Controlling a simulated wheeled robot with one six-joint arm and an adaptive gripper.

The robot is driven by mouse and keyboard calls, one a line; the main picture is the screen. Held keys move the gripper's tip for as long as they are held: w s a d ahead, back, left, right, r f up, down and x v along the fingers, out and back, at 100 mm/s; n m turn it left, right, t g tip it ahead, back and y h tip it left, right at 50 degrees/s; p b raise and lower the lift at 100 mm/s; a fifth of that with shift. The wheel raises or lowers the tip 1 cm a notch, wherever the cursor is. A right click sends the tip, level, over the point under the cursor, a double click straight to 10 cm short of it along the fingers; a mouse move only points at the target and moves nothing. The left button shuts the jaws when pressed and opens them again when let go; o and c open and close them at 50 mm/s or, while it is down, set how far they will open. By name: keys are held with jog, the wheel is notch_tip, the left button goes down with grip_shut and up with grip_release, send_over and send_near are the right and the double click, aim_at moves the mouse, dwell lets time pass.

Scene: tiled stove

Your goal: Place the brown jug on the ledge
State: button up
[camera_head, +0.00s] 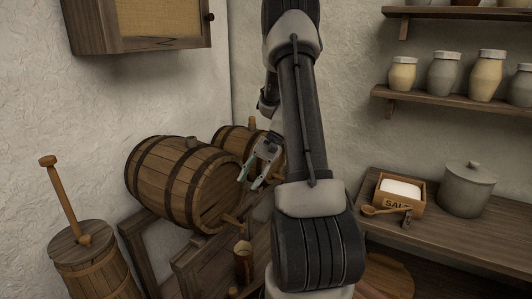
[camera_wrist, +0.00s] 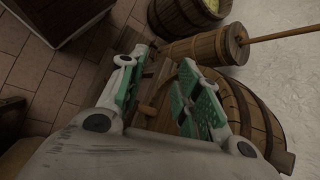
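My gripper (camera_head: 250,181) is in front of the big barrel, its fingers pointing down and left. In the wrist view my gripper (camera_wrist: 158,66) has its two green-padded fingers spread apart with nothing held between them. A small brown wooden vessel (camera_head: 243,262) stands low under the barrel's tap, below my gripper; I cannot tell whether it is the brown jug. No other brown jug is clearly visible. I cannot tell which surface is the ledge.
A large barrel (camera_head: 183,184) lies on a wooden rack, with another barrel (camera_head: 232,140) behind. A churn (camera_head: 95,262) stands at left. At right, a counter (camera_head: 465,232) holds a salt box (camera_head: 400,194) and lidded pot (camera_head: 467,188). Shelves with jars (camera_head: 445,74) hang above.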

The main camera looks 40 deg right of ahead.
jog(key=s+a+r+n+h, duration=0.2)
jog(key=s+a+r+n, duration=0.15)
jog(key=r, duration=0.35)
jog(key=s+a+r+n+h, duration=0.25)
jog(key=s+a+r, duration=0.2)
jog(key=r, duration=0.25)
jog(key=s+a+r+n+t+h, duration=0.1)
jog(key=s+r+n+t+h, duration=0.3)
jog(key=s, duration=0.7)
jog(key=shift+a+r+n, duration=0.15)
jog(key=shift+r+n, duration=0.25)
jog(key=shift+r, duration=0.15)
jog(key=shift+s, duration=0.1)
